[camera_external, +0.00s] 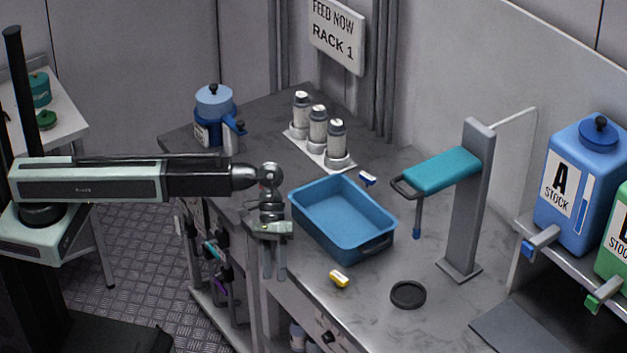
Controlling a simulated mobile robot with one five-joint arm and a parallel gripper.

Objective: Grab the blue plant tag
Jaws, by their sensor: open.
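A small blue and white piece (367,178), which looks like the blue plant tag, lies on the grey counter (305,278) just behind the blue tray. My gripper (274,274) points down at the counter's front edge, left of the tray. It is open, with nothing visible between its fingers. It is well apart from the blue tag, with the tray between them. A similar yellow and white piece (339,278) lies on the counter in front of the tray.
The empty blue tray (378,248) stands mid-counter. Behind are three bottles (318,127) and a blue canister (214,117). To the right are a post (470,205) with a teal arm, a black disc (408,294), and shelved stock jugs (583,190).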

